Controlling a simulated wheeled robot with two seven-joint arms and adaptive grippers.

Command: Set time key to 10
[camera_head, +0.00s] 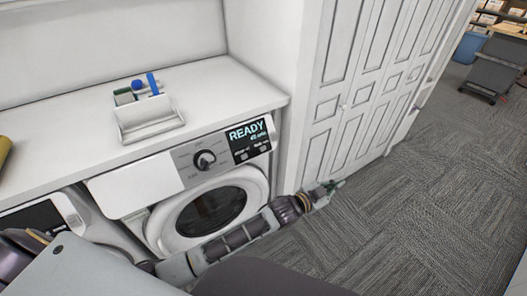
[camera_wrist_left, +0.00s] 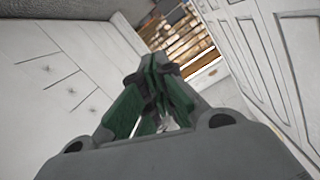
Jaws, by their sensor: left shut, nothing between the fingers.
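The white washing machine (camera_head: 155,183) stands under the counter in the head view. Its dark display (camera_head: 249,139) reads READY, with a smaller line below that looks like 45 min. A round dark knob (camera_head: 205,159) sits left of the display. Small keys (camera_head: 250,152) sit under the display; their labels are too small to read surely. My left gripper (camera_head: 333,186) is right of the machine, in front of the white panelled doors, apart from the keys. In the left wrist view its green fingers (camera_wrist_left: 160,78) are shut and empty. My right gripper is not in view.
A white caddy (camera_head: 148,122) with blue and green items stands on the white counter (camera_head: 212,84). White panelled doors (camera_head: 366,65) rise right of the machine. Grey carpet (camera_head: 425,205) is open at the right. A dark cart (camera_head: 497,65) and blue bin stand far back.

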